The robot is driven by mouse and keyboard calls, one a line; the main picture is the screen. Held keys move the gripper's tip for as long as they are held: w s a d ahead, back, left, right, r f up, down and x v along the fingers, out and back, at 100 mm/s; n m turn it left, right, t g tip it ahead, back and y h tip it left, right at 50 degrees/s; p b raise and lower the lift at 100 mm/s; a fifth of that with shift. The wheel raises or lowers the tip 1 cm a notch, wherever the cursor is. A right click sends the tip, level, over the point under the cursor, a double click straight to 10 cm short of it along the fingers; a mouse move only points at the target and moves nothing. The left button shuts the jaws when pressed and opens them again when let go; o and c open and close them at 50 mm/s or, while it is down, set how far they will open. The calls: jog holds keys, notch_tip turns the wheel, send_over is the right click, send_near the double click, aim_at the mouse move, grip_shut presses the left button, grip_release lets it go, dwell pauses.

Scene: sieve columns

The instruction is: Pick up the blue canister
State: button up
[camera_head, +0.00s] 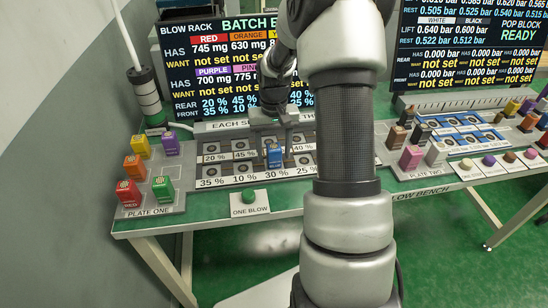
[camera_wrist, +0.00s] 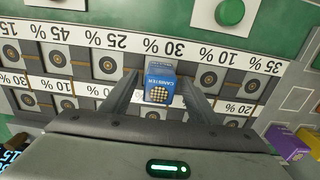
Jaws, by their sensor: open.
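The blue canister (camera_head: 274,156) stands upright on the blow rack's front row, by the 30 % label. In the wrist view the blue canister (camera_wrist: 159,84) lies between the two fingers of my gripper (camera_wrist: 160,90). My gripper (camera_head: 272,128) is open, pointing down at the rack from above and behind the canister. A finger shows on each side of the canister in the wrist view. I cannot tell whether either finger touches it.
Plate one (camera_head: 150,207) on the left holds several coloured canisters. A green button (camera_head: 249,196) marked ONE BLOW sits at the bench's front edge. The blow rack (camera_head: 215,171) has empty round spots beside the blue canister. Plate two (camera_head: 416,172) with dark and pink canisters stands right of my arm.

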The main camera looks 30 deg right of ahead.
jog(key=shift+f, duration=0.8)
jog(key=shift+c, duration=0.2)
jog(key=shift+r, duration=0.15)
jog(key=c, duration=1.3)
